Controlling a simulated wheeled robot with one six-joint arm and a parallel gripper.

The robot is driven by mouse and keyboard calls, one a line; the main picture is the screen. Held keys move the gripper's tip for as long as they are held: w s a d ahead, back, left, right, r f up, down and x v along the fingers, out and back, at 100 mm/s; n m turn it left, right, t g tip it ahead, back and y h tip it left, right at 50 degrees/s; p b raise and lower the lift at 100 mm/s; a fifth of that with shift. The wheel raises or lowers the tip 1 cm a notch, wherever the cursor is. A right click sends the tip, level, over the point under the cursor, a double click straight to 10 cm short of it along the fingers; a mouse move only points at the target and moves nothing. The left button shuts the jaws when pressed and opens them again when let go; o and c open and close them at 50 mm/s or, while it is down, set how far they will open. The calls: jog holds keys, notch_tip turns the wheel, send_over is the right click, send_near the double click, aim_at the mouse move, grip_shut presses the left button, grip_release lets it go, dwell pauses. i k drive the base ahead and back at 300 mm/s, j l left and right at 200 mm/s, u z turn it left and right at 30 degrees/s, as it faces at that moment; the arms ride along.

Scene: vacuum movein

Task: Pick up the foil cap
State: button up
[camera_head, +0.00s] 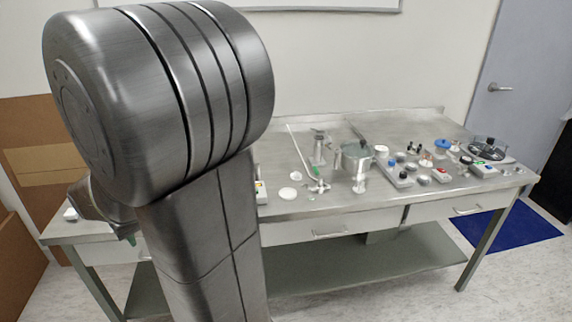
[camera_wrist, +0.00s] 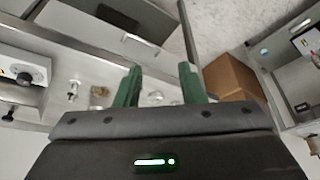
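I cannot pick out the foil cap with certainty. In the wrist view a small pale, silvery piece (camera_wrist: 155,97) shows between my fingers, too small and blurred to name. My gripper (camera_wrist: 160,84) has two green fingers, spread apart with a clear gap and nothing held. In the head view my arm hides most of the gripper; a bit of green finger shows low at the left, near the table's left end. Several small silvery pieces lie among the items on the metal table (camera_head: 340,204), and any of them could be the cap.
A metal pot (camera_head: 356,160) stands mid-table. A stirrer-like device with a black top (camera_head: 486,150) is at the right end. A brown cardboard box (camera_wrist: 231,77) stands beyond the table in the wrist view.

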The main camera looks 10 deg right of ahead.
aim_at(296, 175)
jog(key=i+z, duration=0.35)
jog(key=i, duration=0.65)
jog(key=z, duration=1.3)
